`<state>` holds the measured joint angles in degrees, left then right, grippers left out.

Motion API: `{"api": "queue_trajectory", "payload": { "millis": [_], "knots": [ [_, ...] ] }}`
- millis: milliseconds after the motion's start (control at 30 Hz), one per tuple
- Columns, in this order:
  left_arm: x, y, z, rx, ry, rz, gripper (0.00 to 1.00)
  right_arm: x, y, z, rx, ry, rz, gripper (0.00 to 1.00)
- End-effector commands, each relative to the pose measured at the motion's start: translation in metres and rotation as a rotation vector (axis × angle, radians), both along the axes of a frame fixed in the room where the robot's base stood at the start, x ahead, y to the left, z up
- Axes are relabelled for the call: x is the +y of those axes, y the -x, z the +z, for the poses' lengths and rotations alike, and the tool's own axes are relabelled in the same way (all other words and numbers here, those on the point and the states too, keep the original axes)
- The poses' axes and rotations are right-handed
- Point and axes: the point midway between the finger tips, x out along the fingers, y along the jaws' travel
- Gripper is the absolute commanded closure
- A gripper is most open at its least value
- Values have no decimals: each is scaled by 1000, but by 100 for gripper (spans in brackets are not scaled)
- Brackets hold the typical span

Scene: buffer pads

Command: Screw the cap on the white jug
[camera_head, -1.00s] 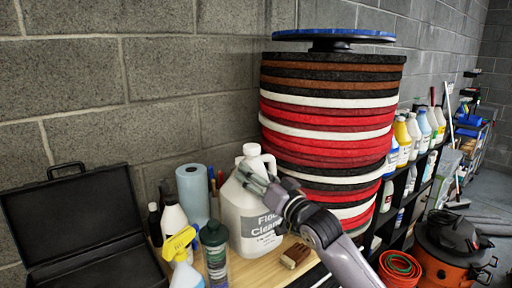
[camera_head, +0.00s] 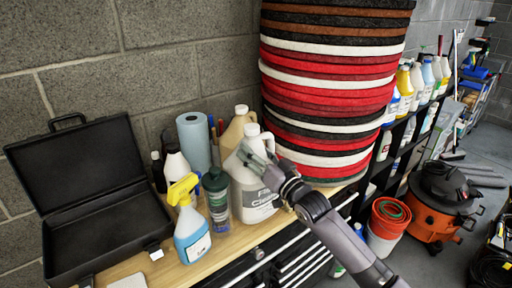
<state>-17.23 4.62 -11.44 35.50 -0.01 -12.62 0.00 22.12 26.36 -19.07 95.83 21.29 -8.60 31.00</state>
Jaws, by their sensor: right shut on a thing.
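The white jug (camera_head: 262,205) with a grey "Floor Cleaner" label stands upright on the wooden bench top, right of the green bottle. Its white top (camera_head: 250,130) shows above my gripper; at this size I cannot tell whether that is a bare neck or a cap. My right gripper (camera_head: 248,152) reaches in from the lower right. Its fingers are in front of the jug's shoulder, just below the top. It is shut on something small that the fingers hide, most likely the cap. Whether it touches the jug is unclear. My left gripper is not in view.
A tan jug (camera_head: 236,128) stands close behind. A blue paper roll (camera_head: 194,140), a green bottle (camera_head: 216,200) and a yellow-headed spray bottle (camera_head: 190,230) stand left. An open black case (camera_head: 85,185) lies further left. Stacked pads (camera_head: 325,95) rise behind on the right.

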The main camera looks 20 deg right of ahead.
Motion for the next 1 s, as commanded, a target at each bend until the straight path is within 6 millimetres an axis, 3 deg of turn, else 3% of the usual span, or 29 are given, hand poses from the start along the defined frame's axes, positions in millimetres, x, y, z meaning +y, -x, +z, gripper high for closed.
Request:
{"api": "queue_trajectory", "payload": {
  "millis": [233, 567, 600, 867, 1000],
  "knots": [
    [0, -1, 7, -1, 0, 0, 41, 0, 0, -19, -14, -4, 0, 100],
    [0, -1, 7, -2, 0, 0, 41, 0, 0, -21, -15, -3, 0, 100],
    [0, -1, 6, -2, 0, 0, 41, 0, 0, -29, 2, 1, 0, 40],
    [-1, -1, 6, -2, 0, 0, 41, 0, 0, -29, 2, 1, 0, 23],
    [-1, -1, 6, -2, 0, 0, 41, 0, 0, -29, 2, 1, 0, 22]
  ]
}}
